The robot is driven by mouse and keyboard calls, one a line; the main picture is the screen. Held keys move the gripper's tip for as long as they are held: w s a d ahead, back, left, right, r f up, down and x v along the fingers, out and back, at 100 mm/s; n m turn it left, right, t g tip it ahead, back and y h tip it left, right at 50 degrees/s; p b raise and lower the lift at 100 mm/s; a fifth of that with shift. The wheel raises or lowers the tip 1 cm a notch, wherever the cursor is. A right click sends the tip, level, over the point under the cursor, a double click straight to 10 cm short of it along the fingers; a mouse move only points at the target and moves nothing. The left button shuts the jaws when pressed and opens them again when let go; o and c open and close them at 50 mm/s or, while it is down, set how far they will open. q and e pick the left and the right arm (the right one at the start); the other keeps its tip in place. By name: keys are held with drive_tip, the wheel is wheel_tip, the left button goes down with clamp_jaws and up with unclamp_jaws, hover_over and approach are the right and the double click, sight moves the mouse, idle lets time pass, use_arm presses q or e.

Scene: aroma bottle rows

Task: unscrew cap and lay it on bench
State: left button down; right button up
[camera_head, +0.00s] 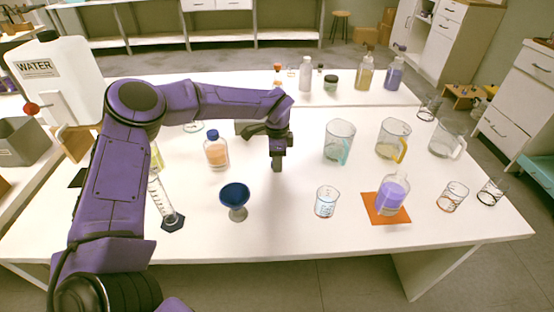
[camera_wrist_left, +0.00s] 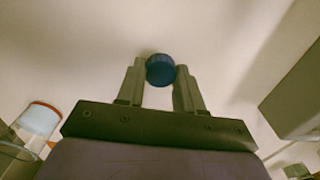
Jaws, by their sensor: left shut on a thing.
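My left gripper (camera_head: 277,163) points down over the middle of the white bench (camera_head: 290,215). In the left wrist view its fingers (camera_wrist_left: 160,75) are shut on a blue cap (camera_wrist_left: 160,69), with pale bench surface behind it. The cap cannot be made out in the head view, and I cannot tell whether it touches the bench. A bottle of purple liquid (camera_head: 389,195) stands upright on an orange mat (camera_head: 371,211) at the right; I see no blue cap on it. My right gripper is not in view.
A blue-capped bottle of orange liquid (camera_head: 217,154) stands left of the gripper. A blue funnel-shaped cup (camera_head: 235,196) and a beaker (camera_head: 327,202) stand in front. Large jugs (camera_head: 340,142) stand to the right. Bench around the gripper is mostly clear.

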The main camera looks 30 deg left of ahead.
use_arm(q)
drive_tip(key=shift+f, duration=0.2)
drive_tip(key=c, duration=0.7)
unclamp_jaws()
drive_tip(key=shift+r, duration=0.15)
wheel_tip(320, 180, up, 12)
drive_tip(key=shift+r, duration=0.1)
